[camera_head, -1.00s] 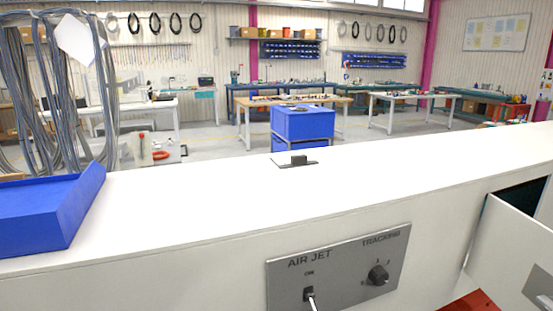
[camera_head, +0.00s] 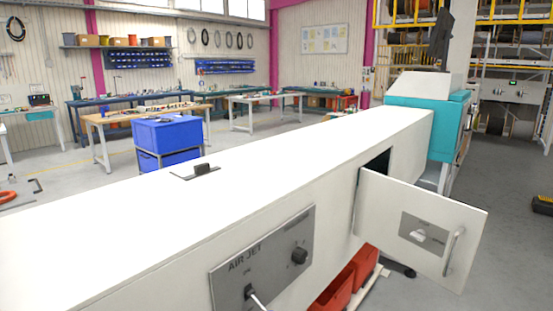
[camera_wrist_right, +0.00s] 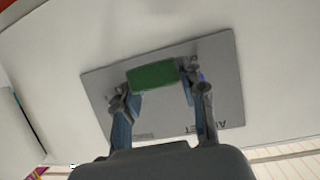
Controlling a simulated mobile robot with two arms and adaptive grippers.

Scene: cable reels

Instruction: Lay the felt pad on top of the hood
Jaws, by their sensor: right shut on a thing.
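The green felt pad (camera_wrist_right: 154,77) shows in the right wrist view, seen as a small rectangle. My right gripper (camera_wrist_right: 160,80) is shut on it, with one finger at each end of the pad. The grey air jet panel lies behind the pad in that view. A long white machine casing (camera_head: 190,205), which I take to be the hood, runs across the head view. My right gripper and the pad do not show in the head view. My left gripper is in neither view.
The grey AIR JET panel (camera_head: 275,262), with a switch and knob, is on the casing's front. A white door (camera_head: 425,225) stands open to its right. Red bins (camera_head: 345,285) sit below. A teal machine unit (camera_head: 428,130) stands at the far end.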

